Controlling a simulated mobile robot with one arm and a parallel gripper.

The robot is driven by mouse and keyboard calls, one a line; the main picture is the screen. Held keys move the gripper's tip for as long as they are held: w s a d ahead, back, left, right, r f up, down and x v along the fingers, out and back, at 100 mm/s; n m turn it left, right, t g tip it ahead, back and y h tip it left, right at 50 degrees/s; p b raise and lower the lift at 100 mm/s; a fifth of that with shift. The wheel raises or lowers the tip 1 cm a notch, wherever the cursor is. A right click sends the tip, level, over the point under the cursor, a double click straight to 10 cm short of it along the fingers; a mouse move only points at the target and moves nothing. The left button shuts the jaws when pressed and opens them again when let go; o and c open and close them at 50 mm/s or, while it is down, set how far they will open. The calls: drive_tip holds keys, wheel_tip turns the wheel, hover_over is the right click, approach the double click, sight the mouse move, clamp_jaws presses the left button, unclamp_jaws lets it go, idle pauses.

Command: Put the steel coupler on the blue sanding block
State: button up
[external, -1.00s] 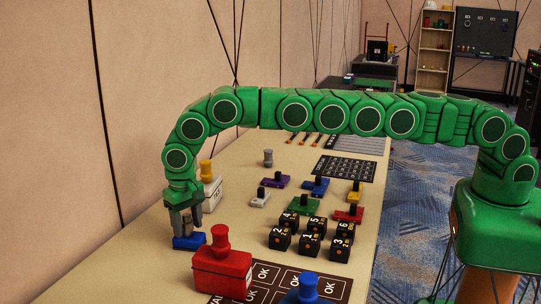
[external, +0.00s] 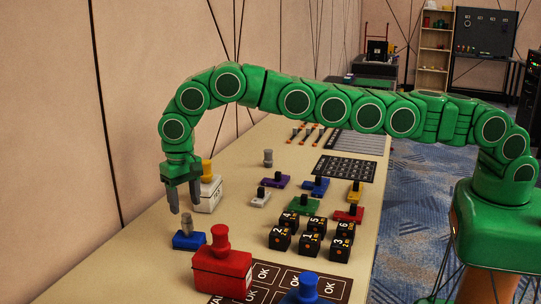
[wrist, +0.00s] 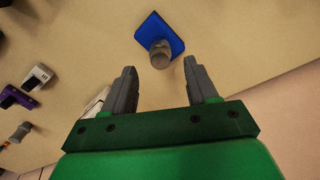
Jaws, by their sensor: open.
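The steel coupler (external: 187,223), a grey cylinder, stands upright on the blue sanding block (external: 188,241) near the wall side of the table. In the wrist view the coupler (wrist: 160,52) sits on the near part of the blue block (wrist: 162,28), in line with the gap between the fingers. My gripper (external: 186,207) is open and empty just above the coupler, its fingers pointing down. In the wrist view my gripper (wrist: 161,66) shows wide, clear space on both sides of the coupler.
A red box with a knob (external: 222,267) stands close in front of the blue block. A white box with a yellow knob (external: 208,192) stands just behind my gripper. Several black numbered cubes (external: 311,244) and small coloured blocks (external: 305,205) are to the right.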

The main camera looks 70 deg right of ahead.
drive_tip(key=shift+r, duration=0.4)
